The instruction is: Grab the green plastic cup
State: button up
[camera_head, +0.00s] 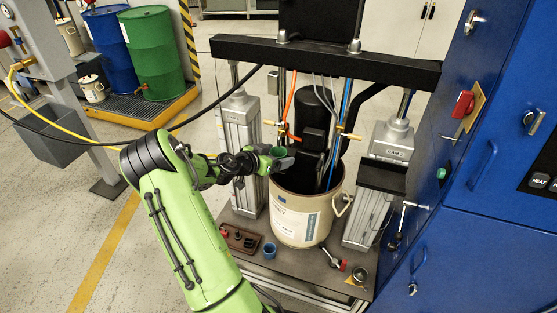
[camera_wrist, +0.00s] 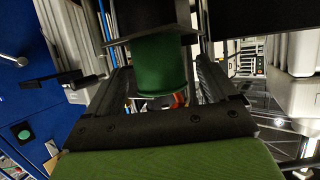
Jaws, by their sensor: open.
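The green plastic cup (camera_head: 279,152) shows in the head view at the tip of my gripper (camera_head: 272,162), in front of the black pump column and above the rim of the drum. In the wrist view the cup (camera_wrist: 162,66) is dark green and lies between the two spread fingers, toward their tips. A black block meets it at the top of that picture. My gripper is open, one finger on each side of the cup. Whether a finger touches the cup I cannot tell.
The cream drum (camera_head: 299,218) stands below my gripper on the bench. Grey pump posts (camera_head: 238,140) flank it. Orange and blue hoses hang close by. A blue cup (camera_head: 269,250) and a brown tray (camera_head: 240,239) sit at the front left. A blue cabinet (camera_head: 480,240) bounds the right.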

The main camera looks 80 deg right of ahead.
jog(key=shift+s+d+f, duration=0.3)
jog(key=shift+d, duration=0.3)
jog(key=shift+a, duration=0.1)
jog(key=shift+c, duration=0.4)
jog(key=c, duration=1)
jog(key=shift+r, duration=0.15)
jog(key=shift+c, duration=0.2)
